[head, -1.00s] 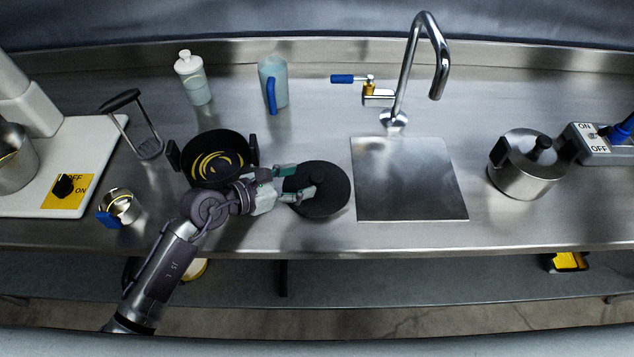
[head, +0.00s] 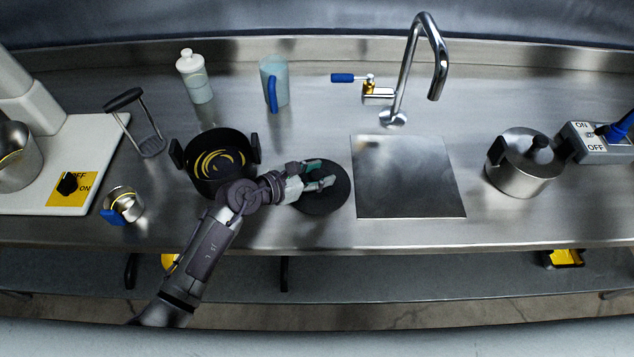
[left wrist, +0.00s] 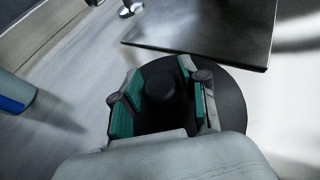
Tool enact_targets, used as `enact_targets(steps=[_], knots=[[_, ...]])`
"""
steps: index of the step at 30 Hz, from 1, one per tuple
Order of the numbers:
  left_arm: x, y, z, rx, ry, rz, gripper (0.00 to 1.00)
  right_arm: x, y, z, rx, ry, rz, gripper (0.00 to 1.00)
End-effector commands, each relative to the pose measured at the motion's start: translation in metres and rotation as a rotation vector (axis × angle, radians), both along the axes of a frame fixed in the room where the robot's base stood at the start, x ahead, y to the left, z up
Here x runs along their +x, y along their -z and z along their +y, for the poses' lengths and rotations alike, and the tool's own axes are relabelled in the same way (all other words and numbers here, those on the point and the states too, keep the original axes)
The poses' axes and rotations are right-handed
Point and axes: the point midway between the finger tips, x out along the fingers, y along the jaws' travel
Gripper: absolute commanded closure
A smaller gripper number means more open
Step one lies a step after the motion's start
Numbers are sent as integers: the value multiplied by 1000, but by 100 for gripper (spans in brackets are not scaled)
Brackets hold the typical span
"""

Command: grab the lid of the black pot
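The black lid (head: 325,205) lies on the steel counter, right of the open black pot (head: 213,185), which shows yellow rings inside. In the left wrist view the lid (left wrist: 230,92) shows as a dark disc with a round knob (left wrist: 160,86) in its middle. My left gripper (head: 323,176) is over the lid. In the left wrist view its green-padded fingers (left wrist: 158,100) are apart, one on each side of the knob, with gaps visible between the pads and the knob. My right gripper is in neither view.
A steel pot with a lid (head: 524,170) stands at the right. The square metal plate (head: 408,178) and faucet (head: 394,117) are right of the black lid. A blue-handled mug (head: 275,82), a white bottle (head: 196,80) and a masher (head: 150,145) stand behind.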

Motion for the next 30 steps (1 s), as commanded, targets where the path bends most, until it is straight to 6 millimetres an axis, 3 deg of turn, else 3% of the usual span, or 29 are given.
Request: enact_targets(steps=[1,6,7,17,25,30], knots=[[0,0,0,0,0,0,70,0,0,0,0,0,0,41],[0,0,0,0,0,0,99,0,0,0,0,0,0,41],[0,0,0,0,0,0,100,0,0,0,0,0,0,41],[0,-4,0,0,1,-2,100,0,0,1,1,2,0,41],[1,-40,0,0,2,-8,100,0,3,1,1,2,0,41],[-28,-62,-25,-5,4,-3,100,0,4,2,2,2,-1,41]])
